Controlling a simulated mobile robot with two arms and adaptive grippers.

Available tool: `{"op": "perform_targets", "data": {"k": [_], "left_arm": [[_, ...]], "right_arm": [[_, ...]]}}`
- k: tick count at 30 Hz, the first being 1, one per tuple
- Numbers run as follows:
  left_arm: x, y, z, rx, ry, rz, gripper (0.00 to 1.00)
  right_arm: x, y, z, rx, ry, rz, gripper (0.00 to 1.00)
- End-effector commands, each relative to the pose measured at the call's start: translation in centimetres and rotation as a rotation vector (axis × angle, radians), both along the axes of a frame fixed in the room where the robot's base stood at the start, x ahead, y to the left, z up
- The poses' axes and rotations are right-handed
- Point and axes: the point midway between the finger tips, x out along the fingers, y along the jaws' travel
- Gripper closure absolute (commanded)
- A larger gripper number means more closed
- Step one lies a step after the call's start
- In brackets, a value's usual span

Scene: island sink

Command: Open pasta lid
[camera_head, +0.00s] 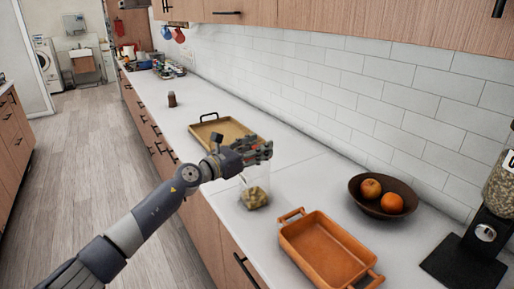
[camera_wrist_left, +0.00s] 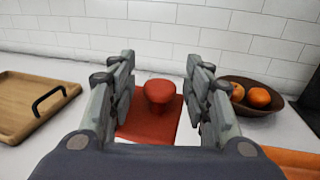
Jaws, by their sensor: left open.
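The pasta jar (camera_head: 254,192) is a clear container with pale contents in its lower part, standing on the white counter. Its red lid (camera_wrist_left: 140,122) with a round red knob (camera_wrist_left: 158,92) shows in the left wrist view. My left gripper (camera_head: 268,150) is above the jar in the head view and hides most of the lid there. In the left wrist view the left gripper (camera_wrist_left: 160,88) is open, with a finger on each side of the knob and gaps between them. Whether the fingers are level with the knob is hard to tell. My right gripper is in neither view.
A wooden tray (camera_head: 234,134) with black handles lies beyond the jar, on the left in the wrist view. An orange baking dish (camera_head: 325,250) stands nearer. A dark bowl (camera_head: 368,205) of orange fruit and a coffee grinder (camera_head: 486,232) are to the right. The tiled wall runs behind.

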Motion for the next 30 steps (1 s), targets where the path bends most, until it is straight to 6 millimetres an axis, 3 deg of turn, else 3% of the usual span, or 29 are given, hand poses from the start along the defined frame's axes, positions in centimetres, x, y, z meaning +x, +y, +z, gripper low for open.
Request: {"op": "perform_targets", "data": {"k": [1,7,17,30], "left_arm": [[0.0,0.0,0.0,0.0,0.0,0.0,0.54],[0.0,0.0,0.0,-0.001,0.001,0.0,1.0],[0.1,0.1,0.3,-0.012,0.018,0.0,1.0],[1.1,0.8,2.3,-0.164,0.252,0.003,1.0]], "right_arm": [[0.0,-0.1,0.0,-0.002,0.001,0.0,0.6],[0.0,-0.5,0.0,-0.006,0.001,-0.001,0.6],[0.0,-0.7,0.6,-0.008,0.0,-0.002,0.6],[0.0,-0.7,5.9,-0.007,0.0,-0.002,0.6]]}}
